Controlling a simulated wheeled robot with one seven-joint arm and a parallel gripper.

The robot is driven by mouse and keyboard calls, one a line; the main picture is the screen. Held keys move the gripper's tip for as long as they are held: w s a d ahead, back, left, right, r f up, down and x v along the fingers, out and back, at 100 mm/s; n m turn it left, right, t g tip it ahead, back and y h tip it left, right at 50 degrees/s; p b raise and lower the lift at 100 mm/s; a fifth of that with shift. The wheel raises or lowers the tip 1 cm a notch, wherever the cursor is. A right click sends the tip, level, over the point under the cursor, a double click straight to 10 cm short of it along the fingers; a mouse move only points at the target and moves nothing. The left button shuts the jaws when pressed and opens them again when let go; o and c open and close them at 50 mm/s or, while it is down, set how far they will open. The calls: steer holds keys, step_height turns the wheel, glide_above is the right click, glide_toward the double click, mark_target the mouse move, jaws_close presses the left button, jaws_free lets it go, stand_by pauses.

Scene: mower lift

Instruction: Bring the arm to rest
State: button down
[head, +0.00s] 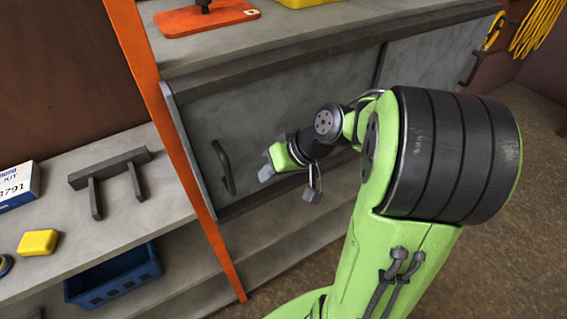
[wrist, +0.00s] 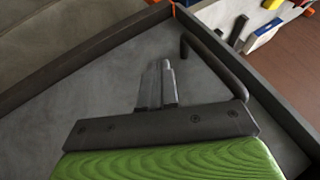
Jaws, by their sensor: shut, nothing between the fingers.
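My gripper (head: 265,173) is shut and empty, with its grey fingertips pointing to the left and down. In the wrist view its two fingers (wrist: 163,82) lie together with nothing between them. My arm reaches in from the lower right, bent at a large dark joint. The gripper is in front of a grey cabinet door, to the right of the dark door handle (head: 223,168). The handle also shows in the wrist view (wrist: 212,62), to the right of the fingers. Gripper and handle appear apart.
An orange post (head: 178,150) stands left of the door. Left of it, a shelf holds a dark two-legged bracket (head: 110,175), a yellow block (head: 38,243) and a white box (head: 18,186). A blue crate (head: 115,275) sits below. Yellow cable (head: 537,28) hangs at the upper right.

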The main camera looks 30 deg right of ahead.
steer(key=a+p+v, duration=0.1)
steer(key=p+v, duration=0.1)
steer(key=v, duration=0.7)
steer(key=s+a+h, duration=0.5)
steer(key=s+a, duration=0.2)
steer(key=s, duration=0.4)
steer(key=shift+s+a+r+n, duration=0.25)
steer(key=shift+s+a+n, duration=0.05)
steer(key=shift+s+a, duration=0.1)
